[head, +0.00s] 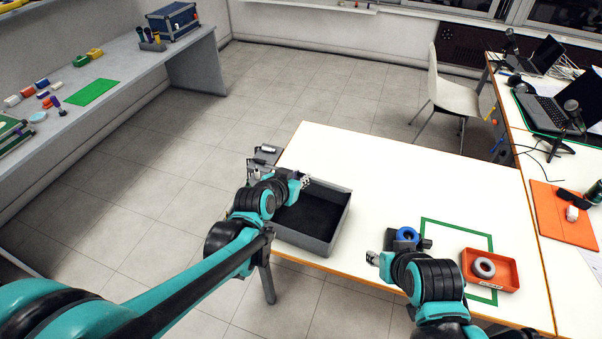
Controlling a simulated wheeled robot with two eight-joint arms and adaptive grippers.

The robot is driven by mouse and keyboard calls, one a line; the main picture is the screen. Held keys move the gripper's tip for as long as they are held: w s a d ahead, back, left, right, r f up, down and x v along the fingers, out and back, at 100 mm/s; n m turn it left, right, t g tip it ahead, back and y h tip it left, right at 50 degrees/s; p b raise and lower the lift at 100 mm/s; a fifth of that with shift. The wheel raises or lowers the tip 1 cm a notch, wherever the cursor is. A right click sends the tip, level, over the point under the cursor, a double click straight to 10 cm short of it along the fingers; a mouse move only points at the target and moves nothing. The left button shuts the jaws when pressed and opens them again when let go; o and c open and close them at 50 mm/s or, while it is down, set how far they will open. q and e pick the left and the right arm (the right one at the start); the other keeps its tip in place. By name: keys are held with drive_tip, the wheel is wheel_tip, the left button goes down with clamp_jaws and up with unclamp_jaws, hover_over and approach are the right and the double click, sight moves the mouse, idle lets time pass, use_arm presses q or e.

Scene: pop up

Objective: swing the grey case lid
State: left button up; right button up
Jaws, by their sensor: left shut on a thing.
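The grey case (333,222) is an open box with a dark inside, at the left edge of the white table. A grey flat part with small fittings, which looks like its lid (252,166), shows beyond the box's far left side, partly hidden by my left arm. My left gripper (303,181) is at the far left part of the case, shut on what seems to be the lid. The exact contact is hard to see. My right gripper (373,258) is low over the table, to the right of the case. Its opening cannot be made out.
A blue ring (406,234) is just beyond my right gripper. The table's far middle is clear. A desk with laptops stands at the right.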

use_arm(q)
drive_tip(key=s+a+f+b, duration=0.1)
drive_tip(key=s+f+b, duration=0.2)
drive_tip(key=s+f, duration=0.1)
drive_tip(key=shift+s+a+f+b, duration=0.2)
drive_tip(key=shift+a+f+b, duration=0.2)
drive_tip(key=shift+f, duration=0.3)
idle(0.4)
wheel_tip(320, 180, down, 7)
drive_tip(key=s+a+b, duration=0.1)
drive_tip(key=s+b, duration=0.1)
drive_tip(key=b, duration=0.3)
drive_tip(key=shift+s+r, duration=0.2)
drive_tip(key=shift+s, duration=0.15)
drive_tip(key=shift+f, duration=0.1)
drive_tip(key=shift+s+a+f, duration=0.1)
drive_tip(key=shift+s+f, duration=0.1)
drive_tip(key=shift+f, duration=1)
drive_tip(key=shift+s+a+f, duration=0.1)
drive_tip(key=shift+s+f, duration=0.05)
drive_tip(key=shift+f, duration=1.05)
drive_tip(key=o, duration=1)
drive_tip(key=shift+f, duration=0.15)
